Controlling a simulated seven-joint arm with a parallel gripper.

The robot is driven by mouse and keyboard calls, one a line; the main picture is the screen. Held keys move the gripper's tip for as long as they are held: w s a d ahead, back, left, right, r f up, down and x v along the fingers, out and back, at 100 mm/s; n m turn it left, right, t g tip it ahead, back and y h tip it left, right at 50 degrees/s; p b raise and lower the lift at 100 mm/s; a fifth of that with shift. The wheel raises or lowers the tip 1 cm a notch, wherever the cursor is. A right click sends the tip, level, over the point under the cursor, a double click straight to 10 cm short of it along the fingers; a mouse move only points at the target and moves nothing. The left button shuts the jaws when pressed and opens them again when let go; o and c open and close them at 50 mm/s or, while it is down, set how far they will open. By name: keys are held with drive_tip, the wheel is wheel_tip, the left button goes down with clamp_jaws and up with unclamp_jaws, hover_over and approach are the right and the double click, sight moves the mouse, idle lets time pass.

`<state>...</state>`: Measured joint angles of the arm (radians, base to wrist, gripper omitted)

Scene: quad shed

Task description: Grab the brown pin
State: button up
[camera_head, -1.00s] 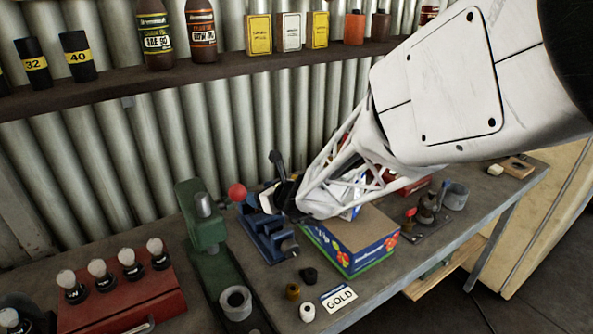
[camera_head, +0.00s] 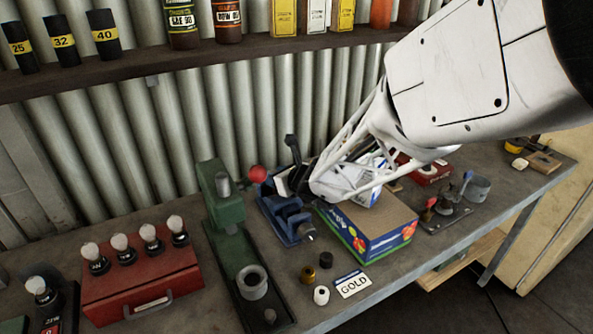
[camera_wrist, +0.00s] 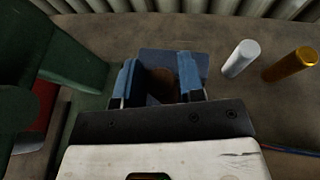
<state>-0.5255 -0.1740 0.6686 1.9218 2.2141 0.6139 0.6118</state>
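My gripper (camera_wrist: 160,83) points down over the blue vice (camera_head: 288,222), its two blue-padded fingers apart. A dark brown rounded shape (camera_wrist: 164,88), which looks like the brown pin, lies between the fingers in the wrist view. It is shadowed and partly hidden by the gripper body, and I cannot tell whether a finger touches it. A blue flat surface (camera_wrist: 172,60) shows just beyond the fingers. A white pin (camera_wrist: 240,58) and a gold pin (camera_wrist: 290,65) are to the right of the fingers. The head view does not show the brown shape between the fingers.
A green press (camera_head: 228,235) stands close on the left; its red ball knob (camera_head: 257,173) is near the vice. A cardboard box (camera_head: 375,222) sits right of the vice. A shelf (camera_head: 200,68) runs along the wall behind.

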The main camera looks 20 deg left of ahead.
clamp_jaws()
drive_tip(key=shift+r, duration=0.15)
wheel_tip(320, 180, up, 18)
idle(0.8)
idle(0.5)
